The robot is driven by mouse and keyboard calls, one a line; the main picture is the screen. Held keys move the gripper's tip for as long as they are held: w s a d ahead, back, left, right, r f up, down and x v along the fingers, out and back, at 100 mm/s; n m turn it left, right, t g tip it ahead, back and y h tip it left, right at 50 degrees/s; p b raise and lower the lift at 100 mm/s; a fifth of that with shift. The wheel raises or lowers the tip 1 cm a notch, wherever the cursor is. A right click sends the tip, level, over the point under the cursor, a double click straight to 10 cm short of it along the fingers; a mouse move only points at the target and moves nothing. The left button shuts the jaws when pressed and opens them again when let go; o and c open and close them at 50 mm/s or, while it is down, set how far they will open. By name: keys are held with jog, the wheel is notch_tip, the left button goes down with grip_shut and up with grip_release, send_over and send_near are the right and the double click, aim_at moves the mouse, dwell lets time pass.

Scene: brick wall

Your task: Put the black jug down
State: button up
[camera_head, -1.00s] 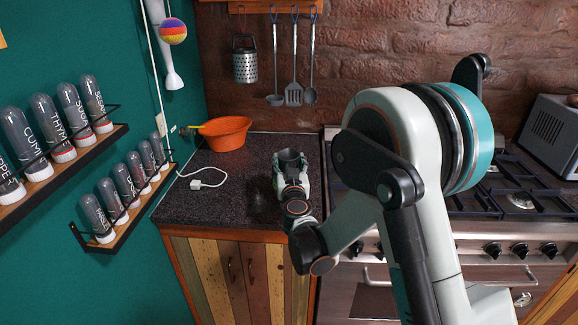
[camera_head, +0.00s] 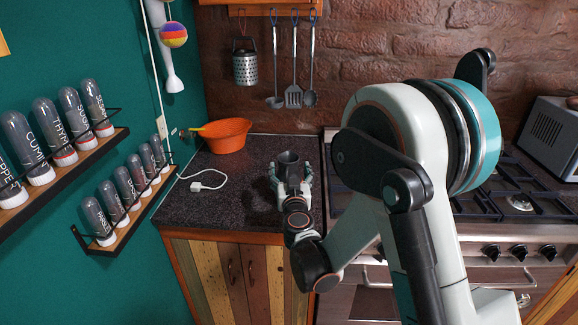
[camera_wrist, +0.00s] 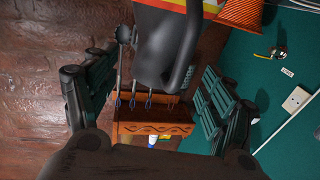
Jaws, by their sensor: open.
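The black jug (camera_head: 288,161) stands upright on the dark countertop (camera_head: 240,187), right of its middle. My gripper (camera_head: 291,176) is at the near side of the jug, its fingers spread to the left and right. In the wrist view the jug (camera_wrist: 163,45), with its handle, is beyond the open fingers (camera_wrist: 150,90), with gaps on both sides. The jug's base is partly hidden behind my gripper in the head view.
An orange bowl (camera_head: 227,135) sits at the back left of the counter, and a white cable (camera_head: 208,183) lies in front of it. The stove (camera_head: 500,205) is on the right. Utensils (camera_head: 293,70) hang on the brick wall.

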jog(key=s+d, duration=0.1)
jog(key=s, duration=0.7)
jog(key=shift+s, duration=0.25)
